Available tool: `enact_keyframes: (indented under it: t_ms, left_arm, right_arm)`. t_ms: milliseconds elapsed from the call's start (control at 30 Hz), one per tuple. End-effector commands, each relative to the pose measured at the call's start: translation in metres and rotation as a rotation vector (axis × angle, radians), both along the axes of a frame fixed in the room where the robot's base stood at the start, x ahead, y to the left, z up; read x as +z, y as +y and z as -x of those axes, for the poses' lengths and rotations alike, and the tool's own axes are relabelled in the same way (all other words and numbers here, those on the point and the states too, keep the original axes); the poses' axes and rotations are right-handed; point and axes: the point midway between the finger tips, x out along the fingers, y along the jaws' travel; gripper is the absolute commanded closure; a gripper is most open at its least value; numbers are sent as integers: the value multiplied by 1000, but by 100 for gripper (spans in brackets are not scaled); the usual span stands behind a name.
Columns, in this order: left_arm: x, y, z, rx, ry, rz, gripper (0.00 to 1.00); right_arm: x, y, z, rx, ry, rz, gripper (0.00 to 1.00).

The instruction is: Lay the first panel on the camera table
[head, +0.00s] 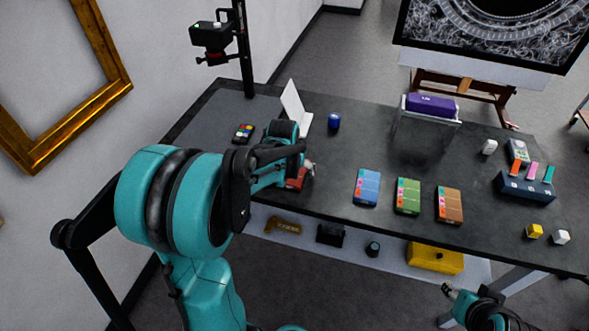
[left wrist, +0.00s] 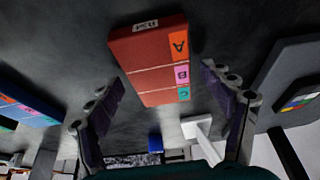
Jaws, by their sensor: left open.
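A red panel (head: 296,183) lies on the dark table near its front edge, mostly hidden by my left arm. In the left wrist view the red panel (left wrist: 150,68) shows bands marked A, B and C. My left gripper (head: 307,170) is open around it, one finger on each side with gaps. Its fingers also show in the left wrist view (left wrist: 165,90). The likely camera table is a grey board (head: 213,125) at the table's left end, below a black camera (head: 212,36) on a post. My right gripper (head: 448,290) is low at bottom right; its jaw state is unclear.
Blue (head: 367,187), green (head: 407,196) and brown (head: 449,205) panels lie to the right. A colour chart (head: 243,133), a white stand (head: 296,107) and a blue cylinder (head: 334,121) are near the board. A purple case (head: 431,105) sits on a clear stand.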

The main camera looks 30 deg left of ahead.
Motion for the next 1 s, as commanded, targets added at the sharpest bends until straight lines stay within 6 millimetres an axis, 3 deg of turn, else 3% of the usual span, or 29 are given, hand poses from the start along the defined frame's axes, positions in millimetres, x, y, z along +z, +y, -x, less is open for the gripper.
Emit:
enact_keyframes:
  t_ms: [167,500,800,867,1000]
  left_arm:
    - [12,-1,3,0,0,0,20]
    - [80,-7,30,1,0,0,20]
    - [113,-12,45,-1,-1,-1,20]
    - [117,-17,49,-8,-6,-1,20]
    - [130,-49,72,-50,-41,-11,20]
  right_arm:
    - [7,0,0,0,0,0,60]
    - [39,0,0,0,0,0,60]
    - [51,0,0,0,0,0,60]
    - [51,0,0,0,0,0,60]
    - [51,0,0,0,0,0,60]
